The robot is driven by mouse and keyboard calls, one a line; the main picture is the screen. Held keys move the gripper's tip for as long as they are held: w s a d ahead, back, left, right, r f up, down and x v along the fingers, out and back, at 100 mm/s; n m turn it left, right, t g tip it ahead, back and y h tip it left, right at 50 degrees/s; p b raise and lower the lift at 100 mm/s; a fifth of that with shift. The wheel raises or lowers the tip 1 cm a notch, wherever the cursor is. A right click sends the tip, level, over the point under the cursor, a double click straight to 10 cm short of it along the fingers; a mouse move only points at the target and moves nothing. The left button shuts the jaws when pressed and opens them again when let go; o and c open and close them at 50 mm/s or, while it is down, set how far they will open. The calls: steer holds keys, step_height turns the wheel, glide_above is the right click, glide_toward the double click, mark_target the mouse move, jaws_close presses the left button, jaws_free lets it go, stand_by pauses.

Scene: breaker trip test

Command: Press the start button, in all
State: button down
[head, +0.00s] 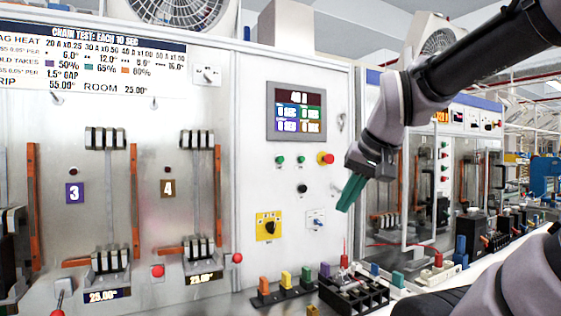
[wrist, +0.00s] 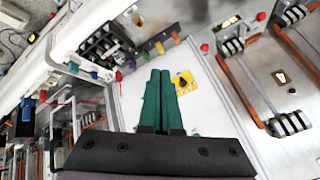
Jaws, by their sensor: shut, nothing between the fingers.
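The control panel (head: 262,205) stands upright at the middle of the head view. The labels are too small to read, so I cannot tell which one is start. My gripper (head: 345,207) has green fingers, closed together and empty, in front of the panel's right edge, right of and below the buttons. In the wrist view, the shut fingers (wrist: 160,74) lie over the white panel; the buttons are not visible there.
The screen (head: 296,111) is above the buttons. A black terminal block (head: 352,292) and colored connectors stand on the bench below. Breaker bays 3 and 4 are left.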

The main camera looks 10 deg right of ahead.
mark_target(281, 159)
stand_by(0.4)
steer(key=w+r, duration=0.3)
steer(key=w, duration=0.6)
steer(key=w+a+r+t, duration=0.1)
steer(key=w+r, duration=0.1)
steer(key=w, duration=0.7)
steer(key=w+r+m, duration=0.1)
steer(key=w+r, duration=0.2)
steer(key=w, duration=0.7)
steer(key=shift+a+r+t, duration=0.2)
steer(key=shift+r+t, duration=0.1)
steer(key=shift+w, duration=0.15)
steer(key=shift+w+a, duration=0.4)
steer(key=shift+w, duration=0.95)
steer(key=shift+w+a, duration=0.45)
steer(key=shift+w, duration=0.95)
steer(key=shift+w+a, duration=0.4)
steer(key=shift+w, duration=0.95)
steer(key=shift+w, duration=0.1)
steer(key=shift+w+a, duration=0.15)
steer(key=shift+w, duration=0.15)
